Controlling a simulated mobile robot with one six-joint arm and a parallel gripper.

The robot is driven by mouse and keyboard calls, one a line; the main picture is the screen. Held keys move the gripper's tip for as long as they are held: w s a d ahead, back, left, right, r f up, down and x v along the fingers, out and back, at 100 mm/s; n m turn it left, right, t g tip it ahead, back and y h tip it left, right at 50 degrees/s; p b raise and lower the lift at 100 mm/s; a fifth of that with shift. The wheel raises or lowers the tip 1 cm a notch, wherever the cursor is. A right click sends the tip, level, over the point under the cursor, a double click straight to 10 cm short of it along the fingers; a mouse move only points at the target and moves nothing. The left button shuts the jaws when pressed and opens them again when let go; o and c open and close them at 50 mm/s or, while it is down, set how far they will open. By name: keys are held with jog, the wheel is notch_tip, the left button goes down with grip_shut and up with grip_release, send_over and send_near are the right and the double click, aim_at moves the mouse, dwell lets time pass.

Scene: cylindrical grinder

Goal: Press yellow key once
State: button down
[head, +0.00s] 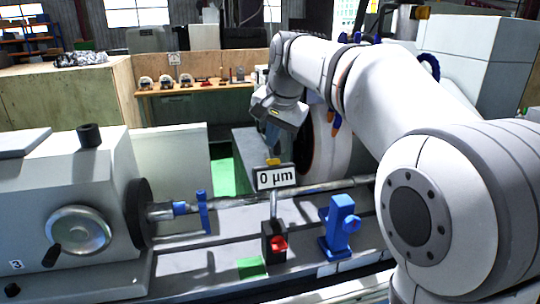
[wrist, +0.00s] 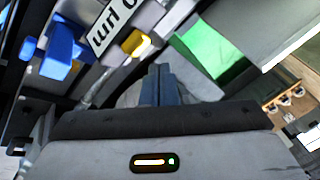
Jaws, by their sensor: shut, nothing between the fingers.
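The yellow key (head: 273,161) sits on the top edge of a small display (head: 262,180) that reads "0 µm". In the wrist view, the yellow key (wrist: 132,41) shows beside the display (wrist: 101,43), up and to the left of my fingertips. My gripper (wrist: 158,68) is shut and empty, its two dark fingers side by side. The fingers appear apart from the key.
The display stands on a post with a red knob (head: 279,244) at its base. A blue fixture (head: 340,227) stands to its right, and a blue clamp (head: 203,212) is on the shaft to its left. The grinding wheel (head: 338,150) is close behind. A shelf with gauges (head: 200,88) is farther back.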

jog(key=r+p, duration=0.1)
jog(key=w+r+p, duration=0.1)
jog(key=r+p, duration=0.1)
jog(key=shift+w+a+r, duration=0.15)
jog(key=shift+w+r, duration=0.1)
jog(key=shift+r, duration=0.05)
dwell(0.4)
jog(key=s+d+f+n, duration=0.2)
jog(key=s+f, duration=0.4)
jog(key=s, duration=0.3)
jog(key=s+d+f+n+h, duration=0.1)
jog(key=s+d+f, duration=0.4)
jog(key=s, duration=0.5)
jog(key=s+d+f+n+g, duration=0.1)
jog(key=s+d+f+n, duration=0.1)
jog(key=s+d+f, duration=0.2)
jog(key=s+f, duration=0.3)
jog(key=s, duration=0.3)
jog(key=shift+f+n+h, duration=0.35)
jog(key=shift+n+h, duration=0.05)
jog(key=shift+d, duration=0.15)
